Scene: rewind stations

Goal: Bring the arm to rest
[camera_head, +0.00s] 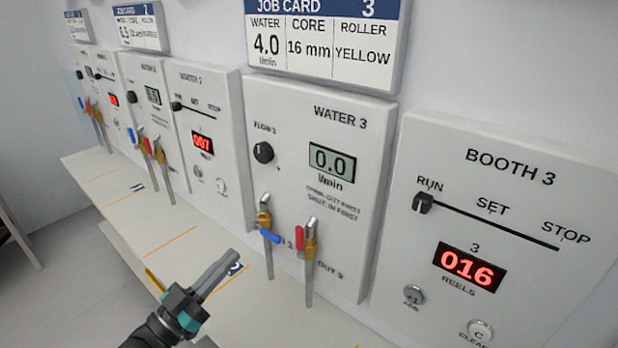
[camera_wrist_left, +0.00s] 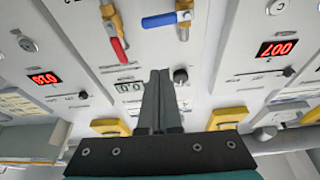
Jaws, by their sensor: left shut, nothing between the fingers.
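My left gripper (camera_head: 228,262) is shut and empty. In the head view its arm comes in from the bottom, and the dark fingers point up and right over the pale bench, in front of the WATER 3 panel (camera_head: 284,99). It appears apart from the panel. In the left wrist view the closed fingers (camera_wrist_left: 162,77) stand in the middle, with the panel's display (camera_wrist_left: 130,87) and knob (camera_wrist_left: 180,75) behind them. My right gripper is in neither view.
The BOOTH 3 panel (camera_head: 470,180) reads 016, with its slider at RUN. WATER 3 reads 0.0. Its blue-handled (camera_head: 269,236) and red-handled (camera_head: 300,238) valves stick out near my gripper. More panels line the wall leftward. The bench (camera_head: 110,185) is mostly bare there.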

